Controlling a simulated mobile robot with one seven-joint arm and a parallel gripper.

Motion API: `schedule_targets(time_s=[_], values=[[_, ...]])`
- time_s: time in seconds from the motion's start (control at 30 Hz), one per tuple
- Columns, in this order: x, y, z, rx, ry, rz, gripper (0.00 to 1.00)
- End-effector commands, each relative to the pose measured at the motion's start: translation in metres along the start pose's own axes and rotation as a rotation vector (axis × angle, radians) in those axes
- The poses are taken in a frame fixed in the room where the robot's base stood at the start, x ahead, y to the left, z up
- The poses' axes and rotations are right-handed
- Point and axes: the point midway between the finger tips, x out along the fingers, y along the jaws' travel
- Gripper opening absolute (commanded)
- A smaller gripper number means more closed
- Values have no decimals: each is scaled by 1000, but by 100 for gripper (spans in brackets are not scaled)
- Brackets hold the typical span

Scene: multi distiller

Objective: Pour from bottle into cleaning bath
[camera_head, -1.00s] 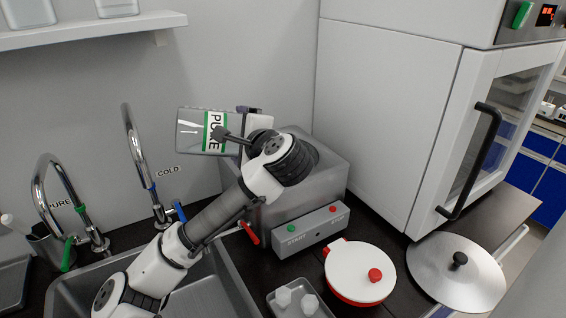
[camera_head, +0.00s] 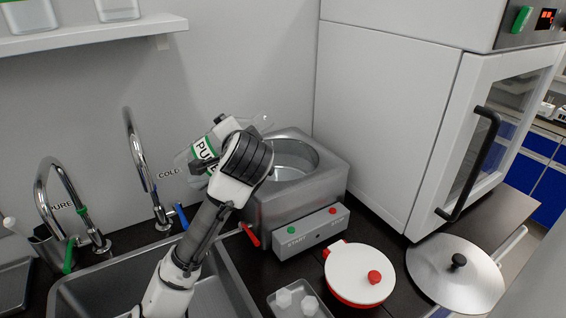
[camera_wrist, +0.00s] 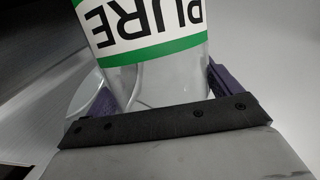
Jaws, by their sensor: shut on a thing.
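The clear bottle with the green-and-white PURE label (camera_head: 203,150) is tilted sideways at the left rear of the cleaning bath. My gripper (camera_head: 226,128) is shut around it, and my wrist hides part of both. In the wrist view the bottle (camera_wrist: 150,72) sits between the purple fingers of my gripper (camera_wrist: 157,82), with its label upside down. The cleaning bath (camera_head: 305,195) is a steel box with an open round basin on top and a front panel with START and STOP buttons. I cannot see any liquid flowing, and the bottle's mouth is not clear.
A sink (camera_head: 75,290) with PURE and COLD taps (camera_head: 135,150) lies to the left. A white oven-like cabinet (camera_head: 385,120) stands close right of the bath. A red-and-white lidded pot (camera_head: 350,268), a steel lid (camera_head: 440,275) and a small tray (camera_head: 300,312) are in front.

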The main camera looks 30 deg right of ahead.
Motion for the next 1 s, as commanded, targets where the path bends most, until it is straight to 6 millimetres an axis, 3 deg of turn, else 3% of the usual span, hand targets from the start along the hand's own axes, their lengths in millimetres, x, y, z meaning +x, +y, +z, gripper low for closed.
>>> schedule_targets(time_s=[0.03,0.2,0.53,0.8,1.0], values=[[-7,-13,-10,-46,20,6,25],[-14,-25,-25,-204,70,37,25],[-28,-60,-41,-501,162,93,25],[-24,-55,-30,-806,258,156,25],[-24,-54,-28,-934,301,180,25]])
